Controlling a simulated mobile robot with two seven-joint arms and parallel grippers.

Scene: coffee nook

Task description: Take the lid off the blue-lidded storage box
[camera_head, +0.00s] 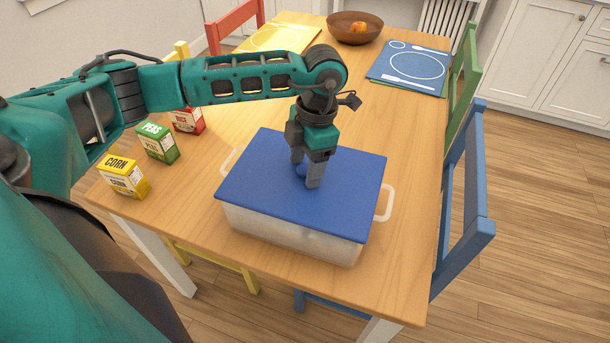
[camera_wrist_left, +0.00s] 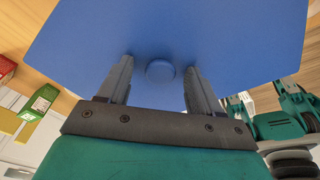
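The storage box (camera_head: 290,237) stands on the wooden table, with clear walls and white side handles. Its flat blue lid (camera_head: 350,195) lies on top of it and fills much of the left wrist view (camera_wrist_left: 230,35). A round blue knob (camera_wrist_left: 160,71) sticks up from the lid's middle. My left gripper (camera_head: 305,178) points down over the lid's middle. Its fingers are apart on either side of the knob, and the left wrist view shows a gap on each side. My right gripper is not in view.
Corn (camera_head: 124,178), peas (camera_head: 158,142) and rice (camera_head: 188,120) boxes stand left of the storage box. A brown bowl (camera_head: 345,32), a blue placemat (camera_head: 395,75) and a yellow placemat (camera_head: 265,42) lie farther back. A blue chair (camera_head: 470,210) stands at the right edge.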

